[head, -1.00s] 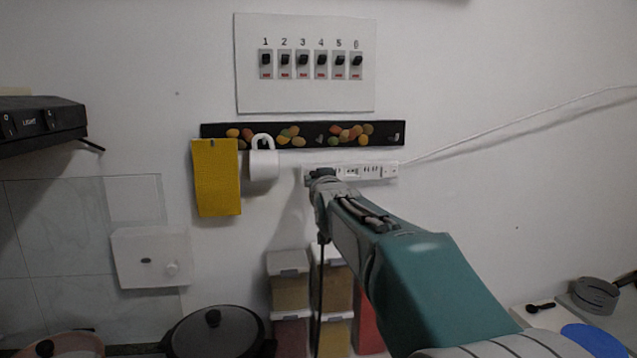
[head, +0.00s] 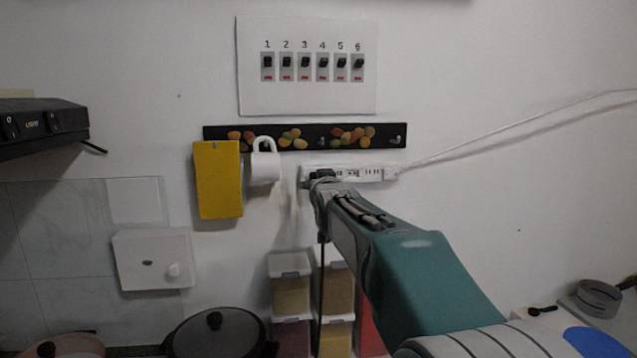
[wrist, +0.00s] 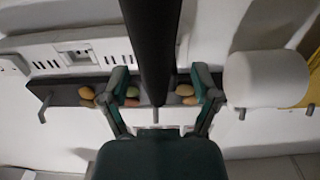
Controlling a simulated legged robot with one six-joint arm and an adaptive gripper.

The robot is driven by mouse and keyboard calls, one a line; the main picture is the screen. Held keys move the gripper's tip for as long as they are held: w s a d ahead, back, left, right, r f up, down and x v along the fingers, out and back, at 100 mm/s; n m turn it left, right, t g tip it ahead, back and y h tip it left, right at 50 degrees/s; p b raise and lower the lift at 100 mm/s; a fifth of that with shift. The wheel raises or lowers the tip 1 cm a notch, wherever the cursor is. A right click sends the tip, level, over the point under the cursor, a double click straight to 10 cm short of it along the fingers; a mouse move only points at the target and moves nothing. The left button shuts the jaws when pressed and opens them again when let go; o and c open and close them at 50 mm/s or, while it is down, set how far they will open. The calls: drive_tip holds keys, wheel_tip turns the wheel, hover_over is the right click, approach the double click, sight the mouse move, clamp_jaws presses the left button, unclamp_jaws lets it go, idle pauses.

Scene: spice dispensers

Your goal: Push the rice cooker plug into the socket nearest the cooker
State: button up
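A white socket strip (head: 372,173) is fixed to the wall below the dark hook rail. My gripper (head: 322,177) is at its left end, in front of the leftmost sockets. A dark plug-like shape is there, mostly hidden by my gripper. A black cord (head: 321,300) hangs straight down from it. In the wrist view the strip (wrist: 105,52) is at upper left and the black cord (wrist: 153,40) runs between my spread fingers (wrist: 160,95), with a gap on both sides. The plug's seating is hidden. A round black-lidded pot (head: 214,337), possibly the cooker, stands below left.
Stacked spice containers (head: 290,290) stand below my gripper. A white cable (head: 500,130) runs right from the strip. The wall at right is otherwise clear.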

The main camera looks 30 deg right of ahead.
drive_tip(key=v, duration=1.2)
drive_tip(key=s+a+f+n+g+y, duration=0.1)
drive_tip(key=s+a+f+g, duration=0.5)
drive_tip(key=s+f, duration=0.6)
drive_tip(key=s+a+f+n+g+y, duration=0.2)
drive_tip(key=s+a+f+g+y, duration=0.2)
drive_tip(key=s+a+f, duration=0.4)
drive_tip(key=s+f+g, duration=0.1)
drive_tip(key=s+f, duration=0.4)
drive_tip(key=shift+a+g, duration=0.2)
drive_tip(key=shift+g, duration=0.2)
idle(0.4)
